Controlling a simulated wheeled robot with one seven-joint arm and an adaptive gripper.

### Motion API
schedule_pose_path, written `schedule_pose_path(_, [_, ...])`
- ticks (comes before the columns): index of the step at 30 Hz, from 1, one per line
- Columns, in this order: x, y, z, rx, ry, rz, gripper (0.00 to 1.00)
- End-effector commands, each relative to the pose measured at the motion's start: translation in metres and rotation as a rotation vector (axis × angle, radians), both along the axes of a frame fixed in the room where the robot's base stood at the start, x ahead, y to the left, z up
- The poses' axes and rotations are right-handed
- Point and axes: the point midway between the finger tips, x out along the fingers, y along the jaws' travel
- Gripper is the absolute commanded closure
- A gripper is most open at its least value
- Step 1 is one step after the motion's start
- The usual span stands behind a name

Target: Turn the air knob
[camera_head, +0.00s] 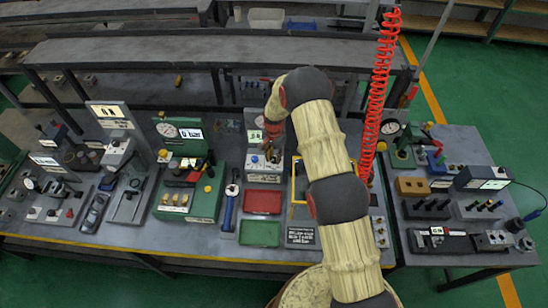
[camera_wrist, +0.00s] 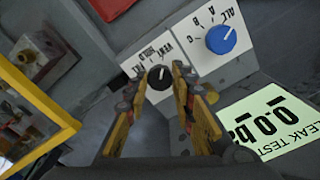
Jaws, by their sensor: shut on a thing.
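A black knob (camera_wrist: 159,78) with a white pointer mark sits on a white plate lettered VENT, HOLD and a third word partly hidden. My gripper (camera_wrist: 160,90) has its two yellow-and-black fingers on either side of the knob, shut on it. A larger blue knob (camera_wrist: 221,39) with a white mark, on a plate lettered ALL, A, B, C, is to the right, clear of the fingers. In the head view my gripper (camera_head: 271,138) reaches down at the leak test station (camera_head: 264,165); the knob there is too small to make out.
A pale green LEAK TEST display (camera_wrist: 270,122) is close to the right of my gripper. A yellow frame (camera_wrist: 40,95) stands at the left. Red (camera_head: 262,202) and green (camera_head: 260,233) trays lie in front of the station. A red coiled hose (camera_head: 380,90) hangs right of my arm.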

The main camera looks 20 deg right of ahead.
Motion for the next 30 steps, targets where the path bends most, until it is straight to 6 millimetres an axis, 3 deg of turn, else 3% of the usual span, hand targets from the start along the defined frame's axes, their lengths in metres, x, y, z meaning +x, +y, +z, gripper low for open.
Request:
schedule_pose_path(9, [0.0, 0.0, 0.0, 0.0, 0.0, 0.0, 1.0])
schedule_pose_path(20, [0.0004, 0.0, -0.0013, 0.0, 0.0, 0.053, 1.0])
schedule_pose_path(30, [0.0012, 0.0, -0.0027, 0.0, -0.003, 0.298, 1.0])
